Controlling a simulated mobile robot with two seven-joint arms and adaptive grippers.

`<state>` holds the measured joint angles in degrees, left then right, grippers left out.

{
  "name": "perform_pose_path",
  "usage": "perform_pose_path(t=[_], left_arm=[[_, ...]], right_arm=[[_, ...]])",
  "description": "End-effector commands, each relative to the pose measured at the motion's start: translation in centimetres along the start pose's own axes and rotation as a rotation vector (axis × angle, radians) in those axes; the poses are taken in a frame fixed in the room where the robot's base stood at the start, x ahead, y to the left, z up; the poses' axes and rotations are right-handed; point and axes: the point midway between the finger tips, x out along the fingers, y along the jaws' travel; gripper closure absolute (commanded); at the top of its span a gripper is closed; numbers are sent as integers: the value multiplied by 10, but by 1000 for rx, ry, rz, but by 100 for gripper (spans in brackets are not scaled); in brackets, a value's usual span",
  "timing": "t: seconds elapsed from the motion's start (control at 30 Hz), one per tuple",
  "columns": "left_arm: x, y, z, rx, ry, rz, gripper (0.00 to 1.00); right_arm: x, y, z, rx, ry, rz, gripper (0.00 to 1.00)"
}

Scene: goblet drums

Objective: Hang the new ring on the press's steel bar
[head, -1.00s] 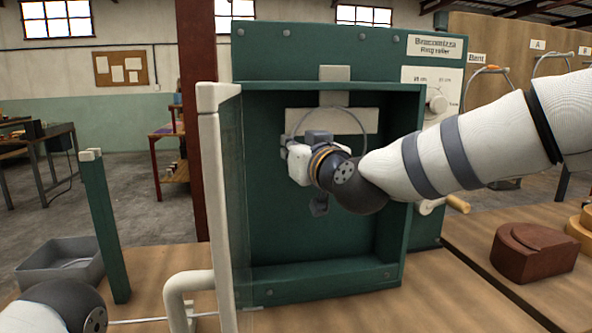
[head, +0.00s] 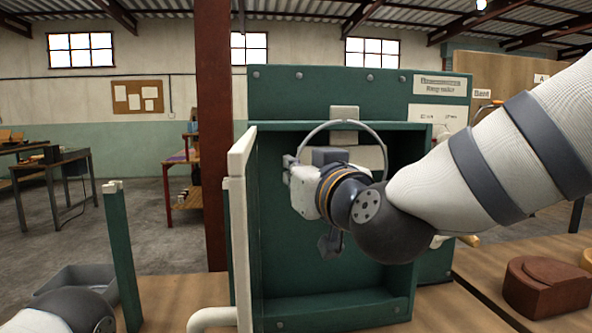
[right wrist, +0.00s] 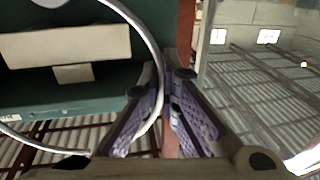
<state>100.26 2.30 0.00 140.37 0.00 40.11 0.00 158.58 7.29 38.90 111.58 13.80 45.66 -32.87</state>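The ring (head: 345,122) is a thin pale grey hoop. It stands upright in front of the press (head: 265,95), a green cabinet with an open front. My right gripper (head: 304,190) is at the opening; its fingertips are hidden in the head view. In the right wrist view the ring (right wrist: 157,58) passes between the purple finger pads (right wrist: 166,85), shut on it. A grey upright plate (head: 344,112) and a pale crosswise plate (head: 372,157) sit behind the ring. I cannot tell which part is the steel bar, or whether the ring touches it. My left gripper is out of view.
The press's door (head: 240,190) stands open at its left edge. A green post (head: 123,250) and a grey bin (head: 85,283) are further left. A brown block (head: 545,287) lies on the bench at right. The bench's front is partly cut off.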

Motion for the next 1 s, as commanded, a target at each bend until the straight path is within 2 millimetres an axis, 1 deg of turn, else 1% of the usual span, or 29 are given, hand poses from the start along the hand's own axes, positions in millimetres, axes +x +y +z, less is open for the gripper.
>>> perform_pose_path(t=[0.1, 0.8, 1.0], left_arm=[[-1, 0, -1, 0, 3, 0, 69], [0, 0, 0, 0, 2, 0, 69], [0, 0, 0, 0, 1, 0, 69]], right_arm=[[-15, -3, -2, -2, 3, -1, 100], [-95, -19, -1, 3, 2, -1, 100], [-112, -22, -1, 1, 3, 0, 100]])
